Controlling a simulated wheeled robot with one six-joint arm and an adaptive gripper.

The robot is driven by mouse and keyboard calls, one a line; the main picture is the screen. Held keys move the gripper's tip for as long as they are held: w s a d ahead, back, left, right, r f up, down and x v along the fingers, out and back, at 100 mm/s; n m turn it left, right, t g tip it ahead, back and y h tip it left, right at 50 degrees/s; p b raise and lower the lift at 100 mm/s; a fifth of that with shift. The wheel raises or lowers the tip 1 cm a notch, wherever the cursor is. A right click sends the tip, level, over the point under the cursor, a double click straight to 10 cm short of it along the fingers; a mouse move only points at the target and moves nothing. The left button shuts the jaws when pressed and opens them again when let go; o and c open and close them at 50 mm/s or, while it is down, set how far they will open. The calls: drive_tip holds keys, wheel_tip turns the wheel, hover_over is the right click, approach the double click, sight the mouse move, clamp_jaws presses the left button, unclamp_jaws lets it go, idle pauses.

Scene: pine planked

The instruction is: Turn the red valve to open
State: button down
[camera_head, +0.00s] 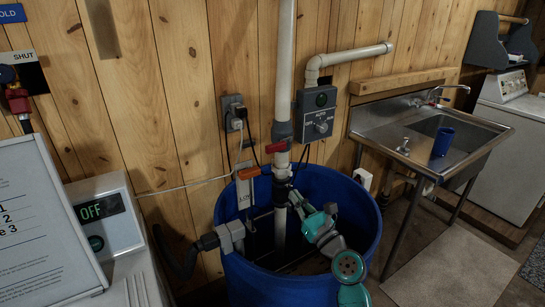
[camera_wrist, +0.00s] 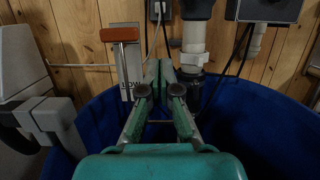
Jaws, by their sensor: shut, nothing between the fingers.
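A valve with a red handle (camera_head: 276,147) sits on the white vertical pipe (camera_head: 285,60) above the blue barrel; the handle points sideways to the left. Lower left, an orange-red handle (camera_head: 248,172) tops a pale labelled plate; it also shows at upper left in the wrist view (camera_wrist: 119,35). Another red valve (camera_head: 17,100) is on the left wall under a "SHUT" sign. My teal gripper (camera_head: 294,196) is over the barrel, below and right of the pipe valve. In the wrist view my gripper (camera_wrist: 161,68) is shut and empty, right of the orange-red handle and apart from it.
A switch box (camera_head: 316,115) and outlet are on the plank wall, with cables nearby. A display (camera_head: 100,211) reads OFF. A sink (camera_head: 430,120) stands at right.

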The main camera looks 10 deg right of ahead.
sight(280, 144)
drive_tip(key=w+a+r, duration=0.3)
drive_tip(key=w+r, duration=0.4)
drive_tip(key=w, duration=0.2)
drive_tip(key=shift+w, duration=0.4)
drive_tip(key=shift+w+a+r+m, duration=0.1)
drive_tip(key=shift+m, duration=0.2)
